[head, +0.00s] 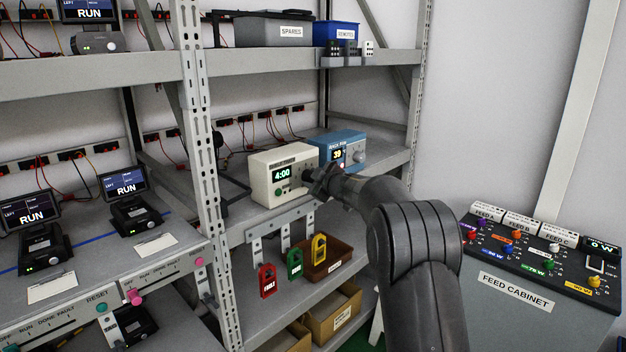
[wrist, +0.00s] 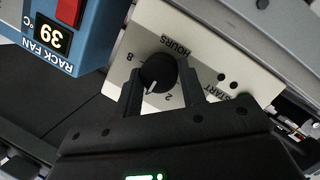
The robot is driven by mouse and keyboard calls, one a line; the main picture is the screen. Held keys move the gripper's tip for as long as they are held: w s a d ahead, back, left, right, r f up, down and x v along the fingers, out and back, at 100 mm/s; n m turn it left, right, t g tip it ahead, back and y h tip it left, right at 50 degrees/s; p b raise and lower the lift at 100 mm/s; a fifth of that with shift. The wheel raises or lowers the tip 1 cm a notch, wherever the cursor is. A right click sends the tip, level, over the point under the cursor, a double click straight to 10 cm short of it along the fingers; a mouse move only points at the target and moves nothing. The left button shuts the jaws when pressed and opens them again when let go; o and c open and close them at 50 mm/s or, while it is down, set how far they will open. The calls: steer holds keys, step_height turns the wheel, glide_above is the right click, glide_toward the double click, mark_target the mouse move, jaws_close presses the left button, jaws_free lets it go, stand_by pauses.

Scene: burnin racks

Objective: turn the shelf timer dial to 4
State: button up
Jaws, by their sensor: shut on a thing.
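The shelf timer (head: 281,175) is a cream box on the middle shelf in the head view. Its green display (head: 282,173) reads 4:00. In the wrist view its cream face (wrist: 205,45) appears upside down, with the word HOURS and the marks 8 and 2 legible. The black dial (wrist: 157,71) has a white pointer line aimed down and slightly left in that view. My gripper (wrist: 160,80) is shut on the dial, one finger on each side. The gripper (head: 319,181) hides the dial in the head view, and it covers some dial marks in the wrist view.
A blue rack fan box (head: 342,146) showing 39 stands close beside the timer; it also fills the upper left of the wrist view (wrist: 60,50). Red, green and yellow lockout tags (head: 268,281) hang below the shelf edge. A feed cabinet (head: 530,285) stands at right.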

steer(key=o, duration=1)
steer(key=v, duration=1)
steer(key=shift+s+d, duration=0.2)
steer(key=shift+s, duration=0.15)
steer(key=shift+r, duration=0.1)
